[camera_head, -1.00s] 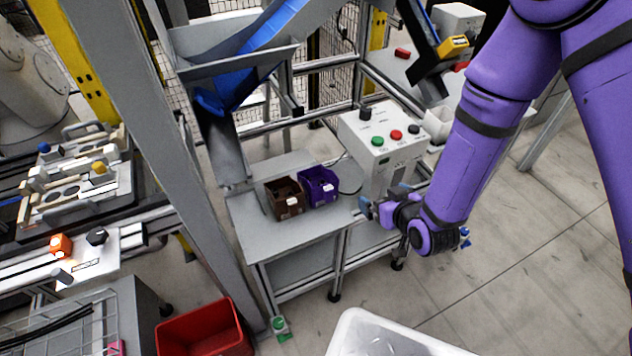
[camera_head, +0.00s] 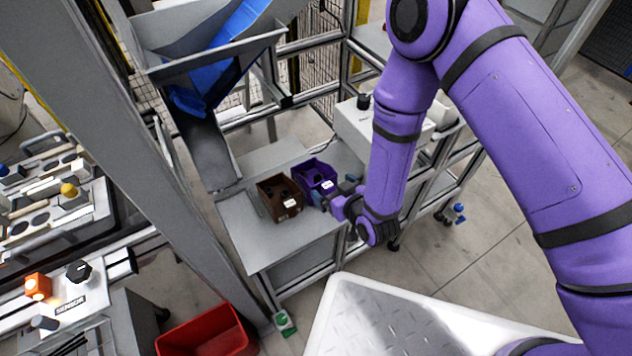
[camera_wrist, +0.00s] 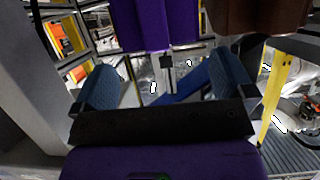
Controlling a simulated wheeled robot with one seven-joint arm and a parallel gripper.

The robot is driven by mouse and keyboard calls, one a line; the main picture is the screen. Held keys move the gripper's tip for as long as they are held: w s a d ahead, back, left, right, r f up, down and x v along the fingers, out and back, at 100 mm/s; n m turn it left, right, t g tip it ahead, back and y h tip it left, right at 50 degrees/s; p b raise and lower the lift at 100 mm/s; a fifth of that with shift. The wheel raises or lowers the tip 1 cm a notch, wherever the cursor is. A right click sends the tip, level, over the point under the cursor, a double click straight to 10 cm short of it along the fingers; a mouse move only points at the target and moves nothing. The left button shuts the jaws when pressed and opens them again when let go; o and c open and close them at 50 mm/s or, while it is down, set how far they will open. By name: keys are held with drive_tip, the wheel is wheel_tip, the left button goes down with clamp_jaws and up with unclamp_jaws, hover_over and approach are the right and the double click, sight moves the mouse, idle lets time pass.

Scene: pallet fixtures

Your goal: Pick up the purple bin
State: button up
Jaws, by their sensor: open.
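The purple bin (camera_head: 314,176) stands upright on a grey metal table, right beside the brown bin (camera_head: 279,199); both have a white label on the front. My gripper (camera_head: 337,196) is at the front right of the purple bin, very close to it; I cannot tell whether it touches. In the wrist view the two blue-padded fingers of my gripper (camera_wrist: 166,78) are spread wide with nothing between them. The purple bin (camera_wrist: 146,25) is at the top, beyond the fingers, and the brown bin (camera_wrist: 255,17) is at top right.
The grey table (camera_head: 245,232) has bare room left of and in front of the bins. A control box (camera_head: 352,128) stands behind, partly hidden by my arm. A metal chute (camera_head: 208,150) comes down at the left. A red crate (camera_head: 205,335) is on the floor at lower left.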

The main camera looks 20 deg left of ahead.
sight(327, 185)
drive_tip(key=shift+x, duration=2.7)
drive_tip(key=shift+f, duration=0.2)
drive_tip(key=c, duration=0.5)
